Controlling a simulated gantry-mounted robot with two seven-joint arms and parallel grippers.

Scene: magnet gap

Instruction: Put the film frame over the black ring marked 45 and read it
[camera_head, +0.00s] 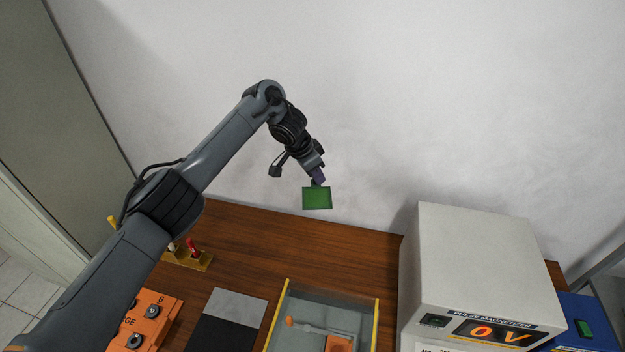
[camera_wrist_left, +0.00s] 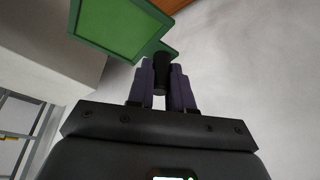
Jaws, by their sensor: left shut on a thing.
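The film frame (camera_head: 317,198) is a green, nearly square panel. My left gripper (camera_head: 318,179) is shut on it and holds it up in the air against the white wall, above the back of the table. In the left wrist view the film frame (camera_wrist_left: 118,26) has a darker green rim and a lighter inside, and its dark handle sits between the purple fingers of the left gripper (camera_wrist_left: 162,80). An orange block (camera_head: 147,318) at the lower left carries dark round pieces and a "6". I cannot make out a ring marked 45. My right gripper is not in view.
A white pulse magnetizer (camera_head: 480,265) reading "0 V" stands at the right, with a blue box (camera_head: 585,322) beside it. A clear, yellow-edged tray (camera_head: 283,312) and a grey-and-black pad (camera_head: 235,305) lie in front.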

